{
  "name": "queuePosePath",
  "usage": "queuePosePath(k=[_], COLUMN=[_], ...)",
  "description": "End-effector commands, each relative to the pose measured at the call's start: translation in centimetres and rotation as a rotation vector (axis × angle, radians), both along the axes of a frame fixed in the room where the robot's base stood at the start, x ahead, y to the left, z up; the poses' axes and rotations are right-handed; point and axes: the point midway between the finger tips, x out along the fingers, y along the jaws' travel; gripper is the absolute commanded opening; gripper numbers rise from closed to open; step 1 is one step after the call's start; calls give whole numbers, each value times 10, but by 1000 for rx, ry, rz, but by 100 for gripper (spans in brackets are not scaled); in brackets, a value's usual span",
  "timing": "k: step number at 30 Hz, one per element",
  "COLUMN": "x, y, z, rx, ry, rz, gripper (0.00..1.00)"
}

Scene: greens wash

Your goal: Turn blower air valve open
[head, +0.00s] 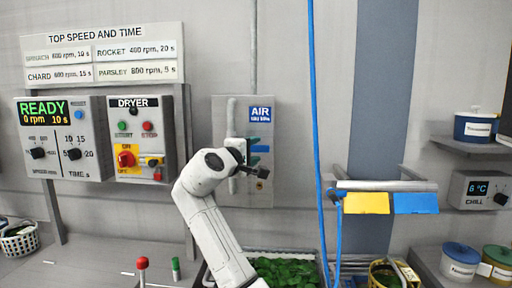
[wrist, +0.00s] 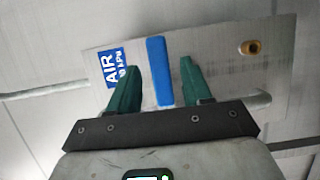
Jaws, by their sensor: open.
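The air valve's blue lever (head: 260,149) is on a grey wall panel (head: 222,106) below a blue AIR label (head: 260,114). My gripper (head: 256,150) is open at the panel in the head view. The arm hides part of the valve and pipe. I cannot tell how deep the lever sits between the fingers.
A brass fitting (wrist: 250,47) is on the panel, right of the fingers. A blue hose (head: 314,120) hangs right of the panel. The dryer box (head: 129,175) is on the left. Leafy greens (head: 286,270) lie in a tray below.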

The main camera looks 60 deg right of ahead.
Motion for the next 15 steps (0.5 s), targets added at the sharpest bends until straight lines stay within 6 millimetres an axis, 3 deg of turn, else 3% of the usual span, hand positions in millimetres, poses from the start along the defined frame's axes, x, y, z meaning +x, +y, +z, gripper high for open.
queuePosePath(k=[6, 15], x=[0, 0], y=[-22, -26], z=[0, -1], rx=[1, 1], ry=[1, -1], rz=[0, 1], gripper=[49, 49])
